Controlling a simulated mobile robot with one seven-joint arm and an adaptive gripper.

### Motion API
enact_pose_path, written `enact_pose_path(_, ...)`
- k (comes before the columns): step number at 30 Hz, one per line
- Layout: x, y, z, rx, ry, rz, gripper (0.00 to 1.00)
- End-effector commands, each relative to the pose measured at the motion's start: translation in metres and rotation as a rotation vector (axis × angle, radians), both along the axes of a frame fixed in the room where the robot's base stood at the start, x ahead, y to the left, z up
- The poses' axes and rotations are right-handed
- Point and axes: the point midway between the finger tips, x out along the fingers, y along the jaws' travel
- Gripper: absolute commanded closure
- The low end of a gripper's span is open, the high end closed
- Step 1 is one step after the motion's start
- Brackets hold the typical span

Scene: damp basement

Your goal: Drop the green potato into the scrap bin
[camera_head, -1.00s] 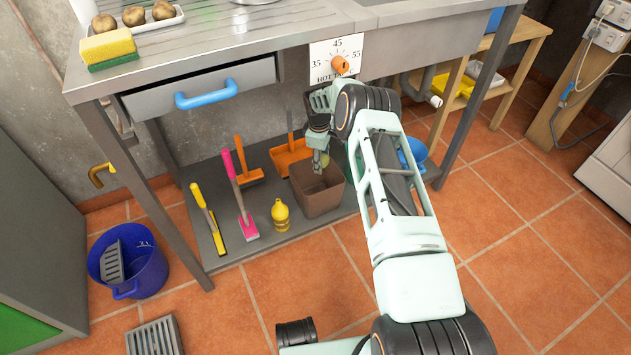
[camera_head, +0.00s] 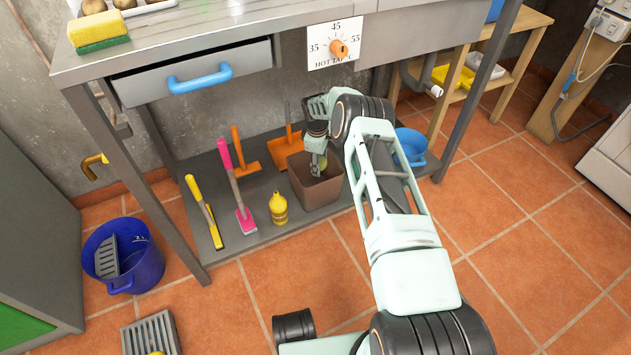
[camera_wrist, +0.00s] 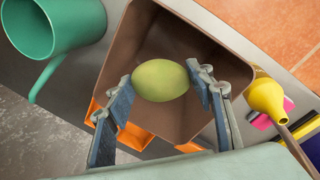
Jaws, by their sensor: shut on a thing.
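The green potato (camera_wrist: 160,80) is held between the two fingers of my gripper (camera_wrist: 158,92) in the wrist view. My gripper is shut on it. The brown scrap bin (camera_head: 322,192) stands on the low shelf under the sink unit. In the wrist view the bin (camera_wrist: 118,68) lies below and around the potato, and its inside looks empty where it shows. In the head view my gripper (camera_head: 318,167) points down at the bin's opening, and the potato is only a small, partly hidden patch between the fingers.
A yellow bottle (camera_head: 278,209), a pink-handled brush (camera_head: 238,185) and a yellow-handled scraper (camera_head: 204,212) are left of the bin. An orange dustpan (camera_head: 286,150) is behind it. A teal mug-shaped container (camera_wrist: 62,25) is beside the bin. A blue bucket (camera_head: 124,257) stands on the floor.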

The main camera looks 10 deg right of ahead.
Motion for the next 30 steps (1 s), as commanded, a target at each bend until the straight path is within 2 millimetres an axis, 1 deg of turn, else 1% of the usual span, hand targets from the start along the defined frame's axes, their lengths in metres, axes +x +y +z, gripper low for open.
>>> enact_pose_path(1,0.0,0.0,0.001,0.0,-0.001,0.0,0.49)
enact_pose_path(6,0.0,0.0,0.001,0.0,0.0,0.0,0.31)
enact_pose_path(13,0.0,0.0,0.0,0.0,0.001,0.0,0.31)
enact_pose_path(16,0.0,0.0,0.003,0.0,0.0,0.0,0.31)
enact_pose_path(20,0.0,0.0,0.017,0.0,-0.001,0.0,0.31)
enact_pose_path(28,0.001,-0.001,0.07,-0.001,-0.002,0.0,0.31)
enact_pose_path(29,-0.001,0.0,0.063,-0.001,0.003,0.0,0.31)
enact_pose_path(30,-0.001,0.0,0.061,0.0,0.001,-0.001,0.31)
